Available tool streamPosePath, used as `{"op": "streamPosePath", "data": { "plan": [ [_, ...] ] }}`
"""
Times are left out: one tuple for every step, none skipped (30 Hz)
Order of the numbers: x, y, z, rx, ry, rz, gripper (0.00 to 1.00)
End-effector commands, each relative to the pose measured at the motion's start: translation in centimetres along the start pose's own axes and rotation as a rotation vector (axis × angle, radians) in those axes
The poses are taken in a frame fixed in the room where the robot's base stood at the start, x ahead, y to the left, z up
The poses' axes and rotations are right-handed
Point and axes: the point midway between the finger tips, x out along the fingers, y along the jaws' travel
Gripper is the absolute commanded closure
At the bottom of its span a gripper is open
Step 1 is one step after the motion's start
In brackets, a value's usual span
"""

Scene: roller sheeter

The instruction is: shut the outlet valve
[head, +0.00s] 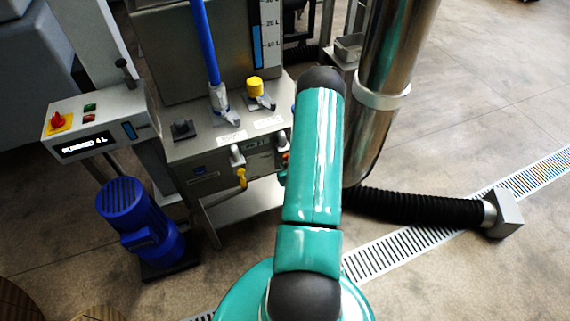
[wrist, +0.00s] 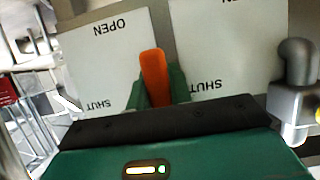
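In the wrist view an orange lever handle (wrist: 153,68) stands up between the two green fingers of my gripper (wrist: 157,84). The fingers lie against both its sides, with its end showing beyond them. White plates marked OPEN and SHUT, upside down in this view, stand left (wrist: 103,55) and right (wrist: 222,45) of it. In the head view a small part of the orange handle (head: 285,157) shows beside my teal arm, which hides most of my gripper. I cannot read which valve is the outlet.
A yellow-handled valve (head: 240,175) is left of the orange one; a grey fitting (wrist: 293,80) stands right in the wrist view. A control box (head: 100,122) reads PUMPED 4 L. A blue motor (head: 137,222) stands on the floor. A steel pipe (head: 385,75) and black hose (head: 415,207) are right.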

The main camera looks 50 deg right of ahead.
Motion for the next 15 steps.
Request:
{"op": "streamPosePath", "data": {
  "plan": [
    [-0.01,0.03,-0.01,0.000,0.000,0.001,1.00],
    [-0.01,0.04,-0.01,0.000,0.000,0.001,1.00],
    [-0.02,0.04,-0.01,0.000,0.000,0.001,1.00],
    [-0.02,0.04,-0.01,0.000,0.000,0.001,1.00],
    [-0.02,0.04,-0.01,0.000,0.000,0.001,1.00],
    [-0.02,0.04,-0.01,-0.001,0.000,0.001,1.00],
    [-0.02,0.05,-0.02,-0.003,0.000,0.002,1.00],
    [-0.01,0.06,-0.01,-0.005,0.000,0.002,1.00],
    [-0.01,0.08,-0.02,-0.009,0.000,0.004,1.00],
    [-0.01,0.09,-0.01,-0.013,0.000,0.005,1.00],
    [0.00,0.10,-0.02,-0.018,0.000,0.007,1.00],
    [0.01,0.13,-0.02,-0.026,0.000,0.010,1.00],
    [0.01,0.17,-0.02,-0.035,0.000,0.013,1.00],
    [0.01,0.23,-0.01,-0.045,0.000,0.017,1.00],
    [0.00,0.36,-0.01,-0.059,0.000,0.024,1.00]
  ]
}}
